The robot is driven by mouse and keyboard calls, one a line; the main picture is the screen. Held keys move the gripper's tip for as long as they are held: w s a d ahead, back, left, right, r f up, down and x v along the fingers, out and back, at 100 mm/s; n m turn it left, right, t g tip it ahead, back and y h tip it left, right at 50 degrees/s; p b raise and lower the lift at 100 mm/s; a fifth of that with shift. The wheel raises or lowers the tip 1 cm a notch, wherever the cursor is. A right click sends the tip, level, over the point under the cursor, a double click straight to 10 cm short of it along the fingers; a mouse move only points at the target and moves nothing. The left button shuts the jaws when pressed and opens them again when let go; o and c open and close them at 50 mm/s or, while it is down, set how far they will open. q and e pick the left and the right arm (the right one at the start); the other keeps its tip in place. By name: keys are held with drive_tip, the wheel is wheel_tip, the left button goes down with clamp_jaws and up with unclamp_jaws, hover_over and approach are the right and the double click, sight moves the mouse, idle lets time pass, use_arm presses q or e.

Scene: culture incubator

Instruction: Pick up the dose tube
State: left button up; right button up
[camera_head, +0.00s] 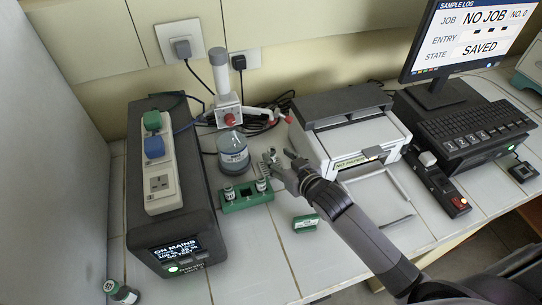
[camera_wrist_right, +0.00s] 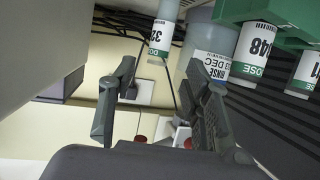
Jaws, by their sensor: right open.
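A green rack (camera_head: 246,200) holds small white-labelled tubes upright in the head view. In the right wrist view, tubes marked DOSE (camera_wrist_right: 252,50) and (camera_wrist_right: 306,72) sit at the green rack (camera_wrist_right: 275,14). Another tube with a green band, marked 32 (camera_wrist_right: 160,38), appears in line with the gap between my right fingers, apart from the visible rack part. My right gripper (camera_head: 277,161) is open just behind and right of the rack. Its spread fingers show in the wrist view (camera_wrist_right: 162,76); no contact with a tube is clear. My left gripper is out of view.
A rinse bottle (camera_head: 232,153) stands close behind the rack. A black power unit (camera_head: 165,215) is left, a printer (camera_head: 350,135) right. Bench front is mostly clear.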

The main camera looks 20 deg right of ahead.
sight(274, 153)
drive_tip(key=shift+w, duration=0.3)
drive_tip(key=shift+w+f, duration=0.15)
drive_tip(key=shift+w, duration=0.2)
drive_tip(key=p+x, duration=0.1)
drive_tip(key=x, duration=0.2)
drive_tip(key=shift+w+f, duration=0.1)
drive_tip(key=shift+f, duration=0.15)
drive_tip(key=shift+w+a+f, duration=0.15)
drive_tip(key=shift+w+f, duration=0.1)
drive_tip(key=shift+w, duration=0.2)
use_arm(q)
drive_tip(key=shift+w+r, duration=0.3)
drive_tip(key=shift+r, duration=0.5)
use_arm(e)
clamp_jaws()
drive_tip(key=shift+r, duration=0.15)
